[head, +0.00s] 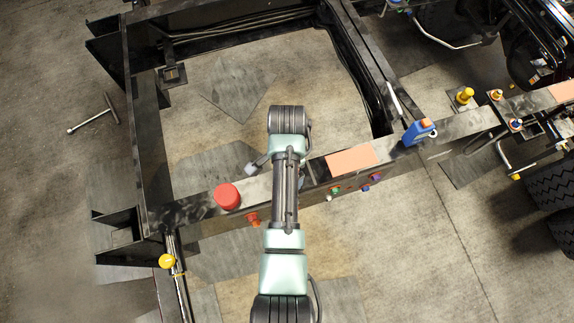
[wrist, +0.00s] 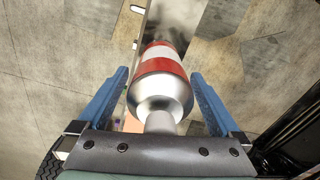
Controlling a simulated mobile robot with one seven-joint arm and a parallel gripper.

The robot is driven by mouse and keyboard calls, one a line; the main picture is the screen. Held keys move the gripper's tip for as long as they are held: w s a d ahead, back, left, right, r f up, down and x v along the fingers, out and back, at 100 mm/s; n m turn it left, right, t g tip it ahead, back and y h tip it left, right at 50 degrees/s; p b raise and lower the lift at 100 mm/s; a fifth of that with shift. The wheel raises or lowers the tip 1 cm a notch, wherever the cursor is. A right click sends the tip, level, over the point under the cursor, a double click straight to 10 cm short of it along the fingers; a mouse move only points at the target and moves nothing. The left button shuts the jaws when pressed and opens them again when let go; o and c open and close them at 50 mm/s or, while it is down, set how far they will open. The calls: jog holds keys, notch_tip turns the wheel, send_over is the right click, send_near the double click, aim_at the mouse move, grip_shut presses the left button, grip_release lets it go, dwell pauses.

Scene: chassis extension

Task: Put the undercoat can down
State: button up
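The undercoat can (wrist: 160,88) is in the middle of the wrist view. It has red and white bands, a silver shoulder and a narrow silver neck towards the camera. My gripper (wrist: 160,72) has its two blue fingers on either side of the can, with the tips close against its sides, and appears shut on it. The exact contact is hard to see. The can's far end is hidden behind its own body. In the head view my arm hides the can and most of my gripper, above the dark chassis beam (head: 437,146).
On the beam stand a red round object (head: 227,196) to the left of my arm, an orange pad (head: 351,161) to the right, and a blue bottle (head: 418,132) farther right. Small coloured knobs stick out of the beam's side. A T-shaped tool (head: 93,117) lies on the floor.

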notch_tip(320, 180, up, 11)
jog(key=shift+r, duration=0.2)
jog(key=shift+r+p, duration=0.3)
jog(key=shift+r, duration=0.2)
jog(key=w+r+n+t, duration=0.2)
jog(key=w+r+t, duration=0.3)
jog(key=r, duration=0.5)
jog(key=w+r+n+t, duration=0.2)
jog(key=w+r+t, duration=0.3)
jog(key=r, duration=0.6)
jog(key=w+r+n+t, duration=0.2)
jog(key=w+r+t, duration=0.3)
jog(key=r, duration=0.5)
jog(key=s+r+n+t, duration=0.2)
jog(key=s+r+t, duration=0.2)
jog(key=r, duration=0.6)
jog(key=s+r+n+t, duration=0.2)
jog(key=s+r+t, duration=0.2)
jog(key=s+r, duration=0.3)
jog(key=s+r+n+t, duration=0.2)
jog(key=s+r+t, duration=0.2)
jog(key=r, duration=0.9)
jog(key=shift+s+r, duration=0.3)
jog(key=shift+s, duration=0.55)
